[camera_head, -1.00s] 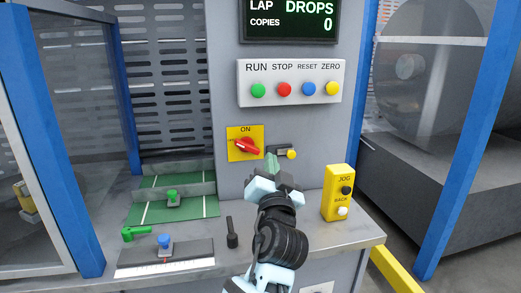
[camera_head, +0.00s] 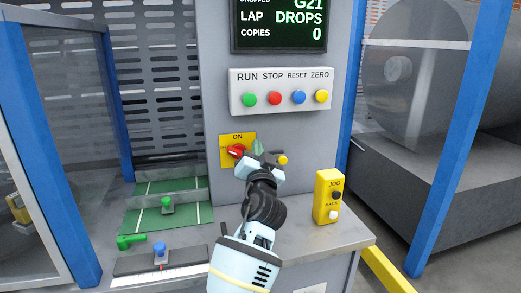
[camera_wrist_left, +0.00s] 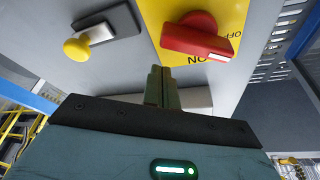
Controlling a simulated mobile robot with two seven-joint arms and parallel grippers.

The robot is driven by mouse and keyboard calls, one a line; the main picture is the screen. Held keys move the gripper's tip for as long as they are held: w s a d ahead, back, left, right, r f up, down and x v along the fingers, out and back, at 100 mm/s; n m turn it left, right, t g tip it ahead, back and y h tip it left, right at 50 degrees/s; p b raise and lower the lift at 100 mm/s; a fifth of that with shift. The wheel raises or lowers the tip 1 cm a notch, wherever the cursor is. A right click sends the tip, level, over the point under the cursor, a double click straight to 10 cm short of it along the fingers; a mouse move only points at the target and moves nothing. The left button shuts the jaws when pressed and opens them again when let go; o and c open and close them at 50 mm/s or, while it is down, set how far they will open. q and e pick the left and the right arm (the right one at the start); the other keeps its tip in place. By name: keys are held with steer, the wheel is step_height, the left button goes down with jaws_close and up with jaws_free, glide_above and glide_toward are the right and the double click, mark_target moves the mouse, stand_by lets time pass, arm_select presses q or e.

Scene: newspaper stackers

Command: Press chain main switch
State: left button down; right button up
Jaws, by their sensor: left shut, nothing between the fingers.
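The main switch is a red rotary handle (camera_head: 236,151) on a yellow plate (camera_head: 226,142) marked ON, on the grey panel. In the left wrist view the red handle (camera_wrist_left: 198,38) appears upside down, with ON and OFF lettering on its yellow plate (camera_wrist_left: 232,14). My left gripper (camera_head: 257,147) is shut and empty, just right of the handle in the head view. Its green fingertips (camera_wrist_left: 160,72) point at the panel just beside the handle's end. I cannot tell whether they touch it. My right gripper is not in view.
A small yellow-knobbed lever (camera_head: 282,160) sits just right of my left gripper. A button box (camera_head: 280,83) with RUN, STOP, RESET and ZERO is above. A yellow JOG/BACK box (camera_head: 325,209) stands on the ledge (camera_head: 313,240). Blue posts (camera_head: 460,130) flank the panel.

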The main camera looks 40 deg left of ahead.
arm_select(q)
steer(key=shift+s+a+f, duration=0.2)
steer(key=shift+s+f, duration=0.1)
steer(key=shift+f, duration=0.25)
steer(key=shift+s+a+f, duration=0.2)
steer(key=shift+s+f, duration=0.05)
steer(key=shift+f, duration=0.25)
steer(key=shift+w, duration=0.15)
